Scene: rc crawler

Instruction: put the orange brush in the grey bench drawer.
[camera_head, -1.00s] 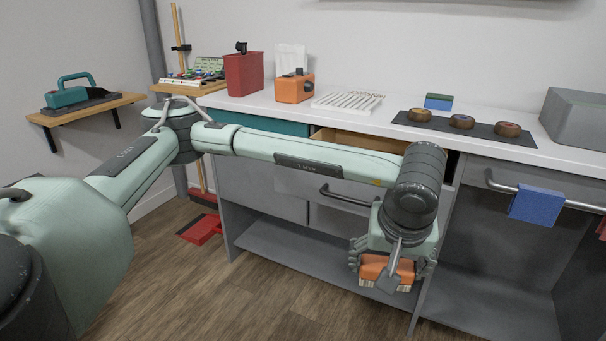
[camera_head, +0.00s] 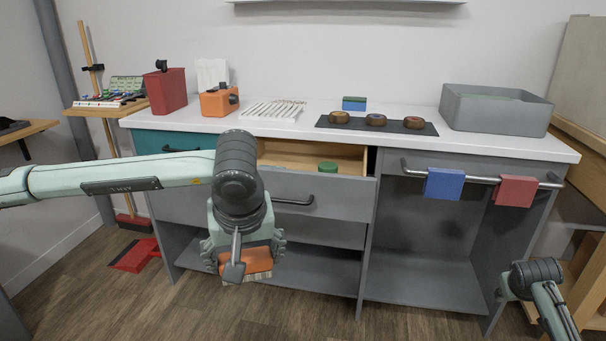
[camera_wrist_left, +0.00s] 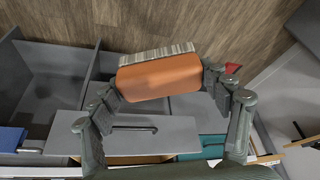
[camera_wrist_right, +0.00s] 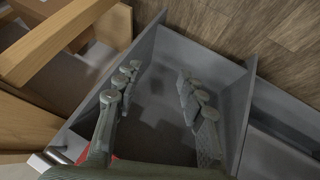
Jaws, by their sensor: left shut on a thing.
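My left gripper (camera_head: 240,262) is shut on the orange brush (camera_head: 258,262), in front of the bench and below the drawer's level. In the left wrist view the brush (camera_wrist_left: 160,77) lies across the fingertips, its pale bristles facing away from the palm. The grey bench drawer (camera_head: 335,197) is pulled open, its wooden inside showing. A round green-topped thing (camera_head: 328,167) is inside it. My left arm covers the drawer's left part. My right gripper (camera_wrist_right: 157,95) is open and empty in the right wrist view, over the bench's grey lower compartment.
The white bench top holds a red bin (camera_head: 167,90), an orange box (camera_head: 219,101), a white rack (camera_head: 272,110), a dark tray (camera_head: 350,124) with round brown pieces, and a grey tub (camera_head: 495,110). Blue (camera_head: 443,184) and red (camera_head: 516,191) cloths hang on the rail at right.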

